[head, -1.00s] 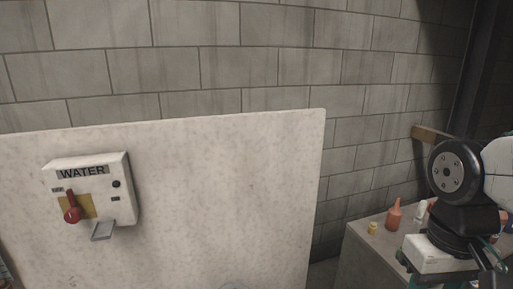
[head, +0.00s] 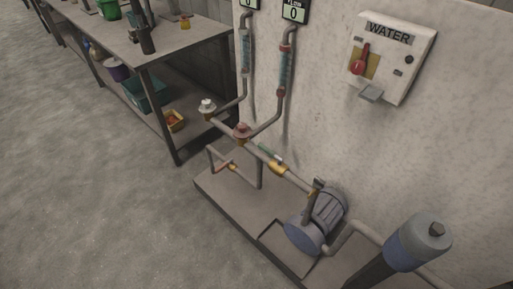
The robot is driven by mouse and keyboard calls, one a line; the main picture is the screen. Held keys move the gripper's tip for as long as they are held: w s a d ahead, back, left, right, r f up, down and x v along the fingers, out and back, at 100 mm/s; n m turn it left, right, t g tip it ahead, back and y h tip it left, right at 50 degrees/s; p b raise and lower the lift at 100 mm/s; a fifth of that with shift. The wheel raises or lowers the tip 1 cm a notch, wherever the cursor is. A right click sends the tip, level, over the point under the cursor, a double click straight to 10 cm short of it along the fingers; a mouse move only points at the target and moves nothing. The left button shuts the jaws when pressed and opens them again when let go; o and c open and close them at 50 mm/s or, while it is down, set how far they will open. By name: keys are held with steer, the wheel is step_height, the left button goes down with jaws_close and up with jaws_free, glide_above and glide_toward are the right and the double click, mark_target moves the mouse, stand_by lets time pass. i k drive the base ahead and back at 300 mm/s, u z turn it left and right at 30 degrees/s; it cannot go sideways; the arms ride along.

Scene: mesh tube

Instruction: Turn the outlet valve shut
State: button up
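The pipework stands on a low grey base in front of a pale panel. A white round valve knob (head: 207,104) tops the left pipe, and a dull red valve knob (head: 241,130) tops the pipe to its right. A small handle (head: 318,184) stands upright on the pipe above the blue-grey pump (head: 318,220). A green part (head: 269,155) lies along the pipe between the red knob and the pump. I see no readable label that tells which of these is the outlet valve. My gripper is not in view.
A white WATER box (head: 391,55) with a red switch hangs on the panel. A grey-blue cylinder (head: 418,243) stands at lower right. A workbench (head: 160,45) with bins beneath stands at upper left. The floor (head: 90,190) at left is clear.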

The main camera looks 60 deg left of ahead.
mark_target(264, 147)
steer(key=u, duration=1.8)
steer(key=i, duration=0.35)
steer(key=u, duration=0.15)
